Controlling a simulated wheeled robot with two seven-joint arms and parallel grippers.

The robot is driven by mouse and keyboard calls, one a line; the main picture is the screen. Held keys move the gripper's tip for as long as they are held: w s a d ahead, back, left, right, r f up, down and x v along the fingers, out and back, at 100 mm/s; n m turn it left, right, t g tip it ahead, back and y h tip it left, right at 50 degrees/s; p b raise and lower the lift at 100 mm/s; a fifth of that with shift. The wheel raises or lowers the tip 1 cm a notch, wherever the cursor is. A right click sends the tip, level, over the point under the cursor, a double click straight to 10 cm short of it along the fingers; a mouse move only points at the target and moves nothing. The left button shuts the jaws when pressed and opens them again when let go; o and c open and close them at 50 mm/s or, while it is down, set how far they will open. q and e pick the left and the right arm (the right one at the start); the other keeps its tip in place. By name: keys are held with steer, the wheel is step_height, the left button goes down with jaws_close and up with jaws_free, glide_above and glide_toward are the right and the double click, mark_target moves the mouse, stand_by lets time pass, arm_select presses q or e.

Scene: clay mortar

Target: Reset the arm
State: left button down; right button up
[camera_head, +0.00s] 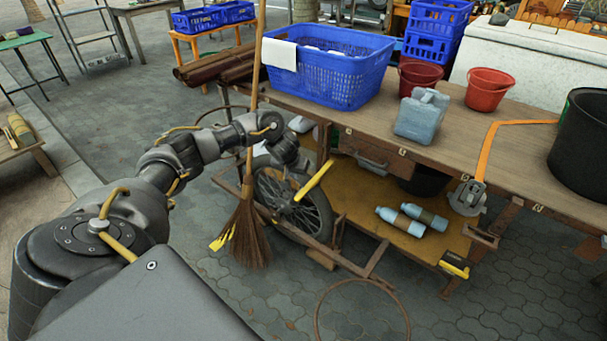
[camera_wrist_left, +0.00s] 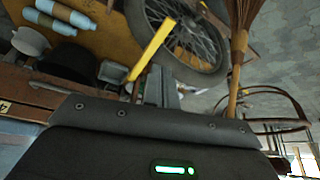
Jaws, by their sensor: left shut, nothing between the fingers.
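My left arm comes in from the left in the head view and reaches over the floor to the front of the workbench. My left gripper (camera_head: 314,180) has yellow fingers and is shut and empty. It is in front of the spoked wheel (camera_head: 292,203) under the bench and apart from the objects on the bench top. In the left wrist view the yellow fingers (camera_wrist_left: 152,48) show as one bar, with the wheel (camera_wrist_left: 185,30) behind. My right gripper is not in view.
A broom (camera_head: 248,225) stands upright beside my left wrist. The workbench (camera_head: 450,135) holds a blue basket (camera_head: 335,85), a grey-blue jug (camera_head: 420,118), red buckets (camera_head: 488,92) and a black bucket (camera_head: 585,150). Two bottles (camera_head: 412,220) lie on the lower shelf.

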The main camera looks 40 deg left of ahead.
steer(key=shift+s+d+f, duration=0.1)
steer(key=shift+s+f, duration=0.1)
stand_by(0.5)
